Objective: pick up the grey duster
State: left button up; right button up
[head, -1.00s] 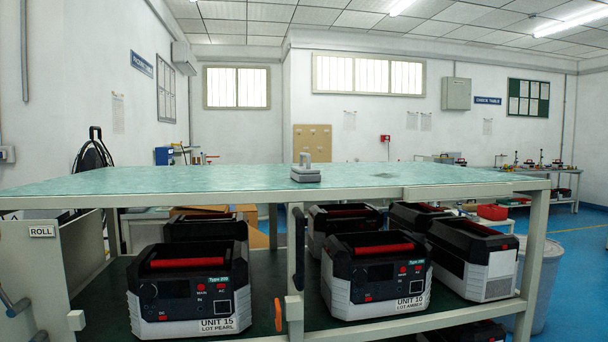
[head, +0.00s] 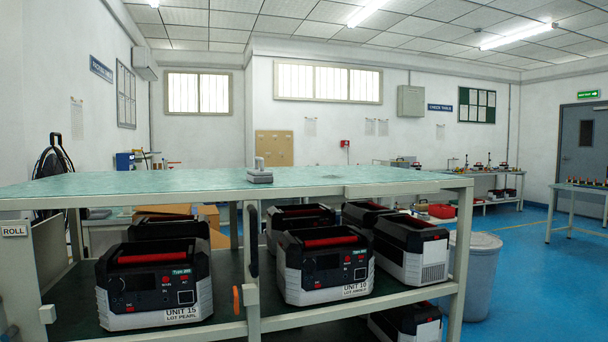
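The grey duster (head: 259,176) lies on the green top of the rack (head: 160,183), a little right of the middle of that surface. It has a flat grey base and an upright handle on top. Nothing touches it except the surface under it. Neither of my grippers shows in the head view, so I cannot see how they stand.
Black-and-white units with red handles, such as Unit 15 (head: 155,285) and Unit 10 (head: 324,266), fill the shelf below. A grey bin (head: 474,276) stands right of the rack. Blue floor (head: 540,290) is open at the right. A table (head: 578,189) stands far right.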

aim_at(256, 176)
jog(key=u, duration=0.05)
jog(key=i, duration=0.9)
jog(key=u, duration=0.55)
